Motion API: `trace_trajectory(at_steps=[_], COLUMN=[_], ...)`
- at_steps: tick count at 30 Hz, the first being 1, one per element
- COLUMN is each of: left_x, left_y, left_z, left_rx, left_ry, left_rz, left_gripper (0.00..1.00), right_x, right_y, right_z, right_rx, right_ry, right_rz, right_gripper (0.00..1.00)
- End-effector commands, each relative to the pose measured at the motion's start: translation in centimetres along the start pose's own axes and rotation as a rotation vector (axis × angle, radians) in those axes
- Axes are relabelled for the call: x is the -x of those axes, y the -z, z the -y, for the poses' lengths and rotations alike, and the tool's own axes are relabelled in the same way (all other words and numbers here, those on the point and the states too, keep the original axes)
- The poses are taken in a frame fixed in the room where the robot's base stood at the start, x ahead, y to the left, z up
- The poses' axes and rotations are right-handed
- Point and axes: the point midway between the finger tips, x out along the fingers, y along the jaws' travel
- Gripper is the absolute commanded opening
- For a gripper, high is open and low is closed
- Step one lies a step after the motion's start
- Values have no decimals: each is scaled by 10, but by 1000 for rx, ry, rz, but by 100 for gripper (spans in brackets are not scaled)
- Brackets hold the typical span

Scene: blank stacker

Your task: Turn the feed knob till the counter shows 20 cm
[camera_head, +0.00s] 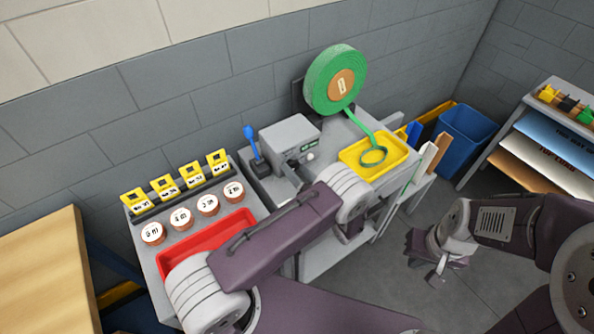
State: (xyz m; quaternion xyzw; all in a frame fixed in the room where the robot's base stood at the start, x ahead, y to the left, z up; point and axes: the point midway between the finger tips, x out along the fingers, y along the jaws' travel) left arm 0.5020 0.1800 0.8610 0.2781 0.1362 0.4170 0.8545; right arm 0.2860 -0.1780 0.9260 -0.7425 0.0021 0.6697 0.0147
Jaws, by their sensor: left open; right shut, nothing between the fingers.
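The feeder (290,135) is a grey box on the bench, with a small counter display (309,146) on its front. Its figures are too small to read. A pale round knob (310,157) sits just below the display. Green tape runs from a large roll (333,80) behind the feeder into a yellow tray (398,150), where a loop of it lies. My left gripper (350,228) is below and right of the knob, apart from it; its wrist hides most of it. My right gripper (437,277) is shut and empty over the floor, well right of the bench.
A blue-handled lever (252,140) stands left of the feeder. Several round labelled pots (181,218), yellow card holders (194,174) and a red tray (215,235) are further left. A blue bin (466,135) and a shelf rack (545,140) stand at right.

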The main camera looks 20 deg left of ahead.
Motion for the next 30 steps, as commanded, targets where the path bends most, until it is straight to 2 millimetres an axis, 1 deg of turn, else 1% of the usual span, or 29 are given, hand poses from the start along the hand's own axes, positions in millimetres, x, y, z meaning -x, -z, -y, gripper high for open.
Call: trace_trajectory(at_steps=[2,9,13,17,24,26,27,28,30], left_x=[11,64,83,90,90,90,89,88,88], left_y=[0,0,0,0,0,0,1,1,7], left_z=[2,2,2,1,0,0,-3,-6,-1], left_rx=[0,2,0,0,2,33,67,112,228], left_ry=[3,5,4,2,1,0,-3,-6,-6], left_rz=[2,5,3,1,1,2,7,12,15], left_gripper=[65,65,65,65,65,65,65,65,65], right_x=[-3,-11,-13,-14,-13,-13,-13,-19,-56], right_y=[0,-1,-1,-1,-1,-1,-1,-2,-6], right_z=[0,0,0,0,0,0,0,0,-1], right_rx=[0,0,0,0,0,0,0,0,0], right_ry=[0,0,0,0,0,0,0,0,0], right_rz=[0,0,0,0,0,0,0,0,-1], right_gripper=[0,0,0,0,0,0,0,0,0])
